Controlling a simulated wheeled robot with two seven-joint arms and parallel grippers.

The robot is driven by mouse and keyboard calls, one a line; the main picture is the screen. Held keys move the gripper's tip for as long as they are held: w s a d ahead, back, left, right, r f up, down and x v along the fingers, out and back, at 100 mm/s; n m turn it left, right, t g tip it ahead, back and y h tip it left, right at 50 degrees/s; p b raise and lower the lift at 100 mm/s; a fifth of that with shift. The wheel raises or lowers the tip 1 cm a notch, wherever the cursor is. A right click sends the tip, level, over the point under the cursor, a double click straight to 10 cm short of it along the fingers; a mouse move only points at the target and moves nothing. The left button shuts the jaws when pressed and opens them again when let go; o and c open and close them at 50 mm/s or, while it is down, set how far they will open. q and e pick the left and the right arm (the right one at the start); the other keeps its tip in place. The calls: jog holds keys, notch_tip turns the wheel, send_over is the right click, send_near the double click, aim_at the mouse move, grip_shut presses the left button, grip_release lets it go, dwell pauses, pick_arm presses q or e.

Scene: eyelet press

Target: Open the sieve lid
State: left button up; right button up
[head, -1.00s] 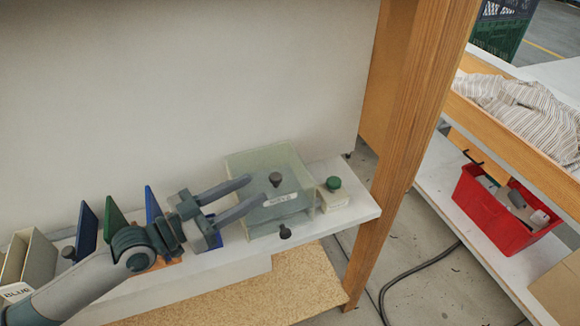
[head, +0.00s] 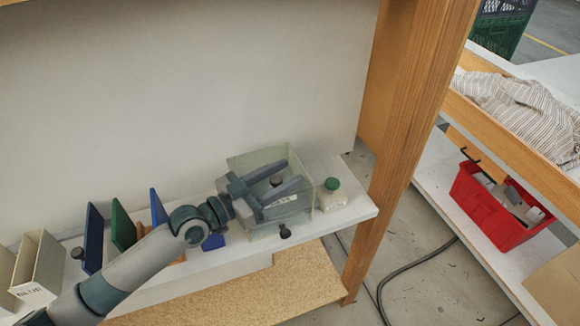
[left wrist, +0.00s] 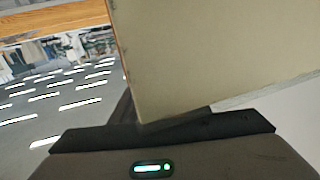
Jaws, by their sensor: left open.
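The sieve is a pale, see-through box (head: 262,220) with a white label on its front, standing on the white shelf. Its lid carries a dark round knob (head: 277,181) on top; another dark knob (head: 285,232) sits low at the front. My left gripper (head: 297,173) is open over the lid, one finger on the far side of the top knob and one on the near side. I cannot tell whether the fingers touch it. The lid looks closed.
A jar with a green cap (head: 332,184) stands just right of the sieve. Blue and green panels (head: 122,228) and a beige bin (head: 38,262) stand to the left. A wooden post (head: 400,120) rises at the shelf's right end; a pale wall is behind.

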pick_arm(q)
jog(key=shift+x, duration=0.95)
grip_shut()
